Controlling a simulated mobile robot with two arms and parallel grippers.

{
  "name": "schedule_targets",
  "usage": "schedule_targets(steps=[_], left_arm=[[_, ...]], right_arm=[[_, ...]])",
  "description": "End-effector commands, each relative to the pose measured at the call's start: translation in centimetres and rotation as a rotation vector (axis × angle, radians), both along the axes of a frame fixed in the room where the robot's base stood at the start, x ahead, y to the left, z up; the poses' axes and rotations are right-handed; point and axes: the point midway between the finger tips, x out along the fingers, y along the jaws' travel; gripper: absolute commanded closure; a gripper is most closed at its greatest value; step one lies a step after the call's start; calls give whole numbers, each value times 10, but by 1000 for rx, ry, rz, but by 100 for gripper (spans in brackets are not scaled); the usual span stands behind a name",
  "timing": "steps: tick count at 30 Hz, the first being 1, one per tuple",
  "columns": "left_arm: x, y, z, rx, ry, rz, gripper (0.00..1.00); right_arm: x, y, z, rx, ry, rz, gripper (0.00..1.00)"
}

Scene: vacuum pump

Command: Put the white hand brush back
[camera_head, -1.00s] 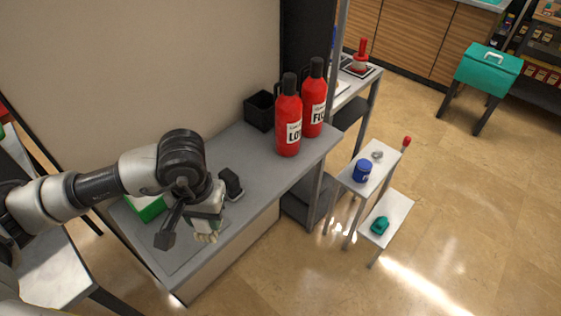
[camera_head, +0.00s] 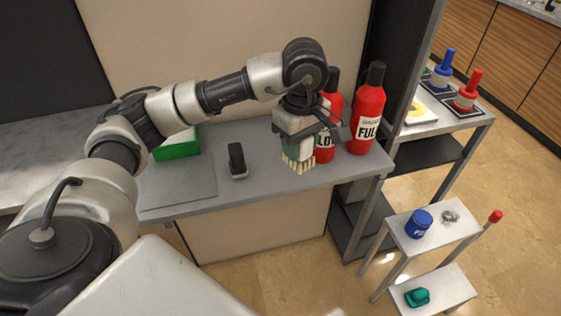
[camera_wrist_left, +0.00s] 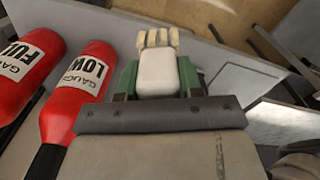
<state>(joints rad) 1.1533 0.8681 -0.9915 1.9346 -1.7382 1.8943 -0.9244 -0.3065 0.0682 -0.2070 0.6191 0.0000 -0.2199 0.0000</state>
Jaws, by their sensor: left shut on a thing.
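My left gripper (camera_head: 297,140) is shut on the white hand brush, whose cream bristles (camera_head: 298,164) point down in the head view. It holds the brush over the right part of the grey bench (camera_head: 265,187), in front of the red bottles. In the left wrist view, the white brush body (camera_wrist_left: 158,72) sits between the green finger pads of the gripper (camera_wrist_left: 157,82), with the bristles beyond it. In the head view the gripper hides most of the brush body. My right gripper is in neither view.
Red bottles marked LOW (camera_head: 325,145) and FULL (camera_head: 367,110) stand close behind and right of the brush. A black object (camera_head: 237,160) and a green box (camera_head: 177,146) are on the bench at left. A small step stand (camera_head: 440,238) stands on the floor at right.

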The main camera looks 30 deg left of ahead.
Motion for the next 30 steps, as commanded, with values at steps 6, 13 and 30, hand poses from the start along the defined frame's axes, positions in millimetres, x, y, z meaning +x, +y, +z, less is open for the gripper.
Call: schedule_targets(steps=[6,13,30], left_arm=[[26,39,-25,2,5,13,86],[53,76,-54,1,3,7,86],[63,89,-105,1,0,1,86]], right_arm=[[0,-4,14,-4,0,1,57],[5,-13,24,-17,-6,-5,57],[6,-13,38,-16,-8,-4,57]])
